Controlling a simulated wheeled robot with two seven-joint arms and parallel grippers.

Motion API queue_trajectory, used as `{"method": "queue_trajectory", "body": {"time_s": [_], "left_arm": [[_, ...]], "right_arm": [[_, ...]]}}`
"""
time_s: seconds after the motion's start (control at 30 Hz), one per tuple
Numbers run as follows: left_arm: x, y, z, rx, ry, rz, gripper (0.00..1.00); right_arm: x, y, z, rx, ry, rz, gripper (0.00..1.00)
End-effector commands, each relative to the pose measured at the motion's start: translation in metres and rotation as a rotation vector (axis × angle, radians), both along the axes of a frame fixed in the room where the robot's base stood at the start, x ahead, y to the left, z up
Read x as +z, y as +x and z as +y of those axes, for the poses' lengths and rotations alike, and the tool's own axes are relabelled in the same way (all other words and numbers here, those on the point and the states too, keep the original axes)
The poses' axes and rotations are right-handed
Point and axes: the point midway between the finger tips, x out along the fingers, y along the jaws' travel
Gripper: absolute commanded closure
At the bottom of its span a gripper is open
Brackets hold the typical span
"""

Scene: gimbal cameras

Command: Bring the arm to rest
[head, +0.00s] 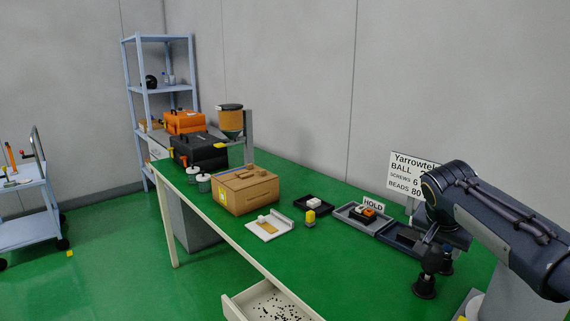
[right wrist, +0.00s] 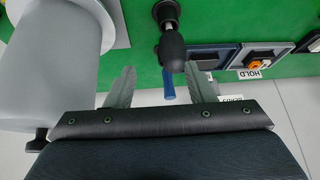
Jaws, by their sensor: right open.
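My right arm (head: 505,225) reaches in from the right of the head view and bends down at the wrist over the right end of the green table (head: 330,250). My right gripper (right wrist: 162,86) is open in the right wrist view, with its two grey fingers apart and nothing gripped. A blue piece (right wrist: 168,86) shows between the fingers, seemingly beyond them. A dark ball-topped stand (right wrist: 170,42) is close to the fingers; whether they touch cannot be told. My left gripper is not in view.
A grey tray (head: 346,212) with an orange and black item and a dark tray (head: 392,240) lie near the wrist. A pale grey cylinder (right wrist: 48,62) stands beside the gripper. A cardboard box (head: 245,193) is farther left. A drawer (head: 240,302) stands open at the front.

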Motion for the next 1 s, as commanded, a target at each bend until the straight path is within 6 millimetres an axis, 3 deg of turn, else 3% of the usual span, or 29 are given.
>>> {"method": "queue_trajectory", "body": {"time_s": [0.17,0.37,0.53,0.7,0.8,1.0], "left_arm": [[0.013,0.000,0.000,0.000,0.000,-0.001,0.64],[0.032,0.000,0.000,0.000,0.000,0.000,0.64],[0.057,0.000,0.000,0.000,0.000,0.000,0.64],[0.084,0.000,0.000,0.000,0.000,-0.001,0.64],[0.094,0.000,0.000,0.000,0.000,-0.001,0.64],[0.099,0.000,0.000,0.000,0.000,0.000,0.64]], "right_arm": [[0.007,-0.032,0.002,0.079,0.051,0.023,0.51],[0.012,-0.089,0.014,0.218,0.133,0.044,0.51],[0.013,-0.164,0.039,0.394,0.226,0.036,0.51],[-0.001,-0.248,0.085,0.587,0.309,-0.019,0.51],[-0.013,-0.279,0.106,0.661,0.332,-0.054,0.51],[-0.029,-0.305,0.127,0.725,0.346,-0.089,0.51]]}}
